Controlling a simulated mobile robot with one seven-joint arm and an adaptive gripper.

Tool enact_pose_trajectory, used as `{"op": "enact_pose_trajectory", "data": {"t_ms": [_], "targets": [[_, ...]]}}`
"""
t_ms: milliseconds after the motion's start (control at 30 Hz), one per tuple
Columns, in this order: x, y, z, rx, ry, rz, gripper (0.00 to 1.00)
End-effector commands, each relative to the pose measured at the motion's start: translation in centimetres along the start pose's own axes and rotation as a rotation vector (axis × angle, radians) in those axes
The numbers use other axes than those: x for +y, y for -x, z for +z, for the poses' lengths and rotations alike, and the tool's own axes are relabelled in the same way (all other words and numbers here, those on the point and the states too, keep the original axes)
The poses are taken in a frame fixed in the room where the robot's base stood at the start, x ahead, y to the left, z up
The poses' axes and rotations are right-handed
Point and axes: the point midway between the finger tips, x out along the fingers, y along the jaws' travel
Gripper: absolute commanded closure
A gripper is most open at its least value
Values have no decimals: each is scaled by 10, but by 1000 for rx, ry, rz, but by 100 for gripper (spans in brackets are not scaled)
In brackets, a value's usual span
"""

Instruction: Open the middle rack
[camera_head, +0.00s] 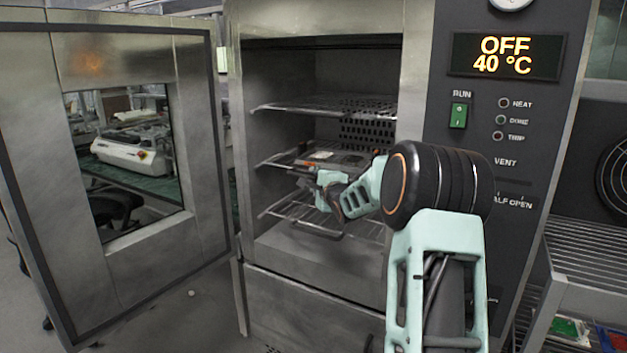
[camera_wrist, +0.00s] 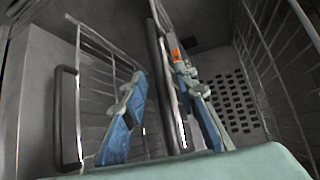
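The oven's middle rack (camera_head: 268,161) is a wire shelf inside the open chamber, below the top rack and above the bottom rack. A dark flat item with an orange mark (camera_head: 322,155) lies on it. My gripper (camera_head: 314,180) is at the front of the middle rack, partly overlapping it in the head view. In the wrist view, the two blue fingers of my gripper (camera_wrist: 158,74) are apart, on either side of the middle rack's front bar (camera_wrist: 166,85). I see gaps beside the bar; contact is unclear. The arm hides the rack's right end.
The oven door (camera_head: 193,120) stands open on the left. The top rack (camera_head: 290,107) is above my gripper and the bottom rack (camera_head: 272,209) below. The bottom rack's handle (camera_wrist: 66,118) is left in the wrist view. The control panel (camera_head: 470,160) is right of the chamber.

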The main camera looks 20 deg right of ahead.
Motion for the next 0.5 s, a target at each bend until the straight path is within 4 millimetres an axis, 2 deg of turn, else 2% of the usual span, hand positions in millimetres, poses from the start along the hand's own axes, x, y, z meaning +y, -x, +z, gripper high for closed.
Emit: {"op": "enact_pose_trajectory", "data": {"t_ms": [200, 500], "targets": [[0, -15, 0, 0, 1, 0, 73], [0, -16, 0, 0, 2, 1, 73]]}}
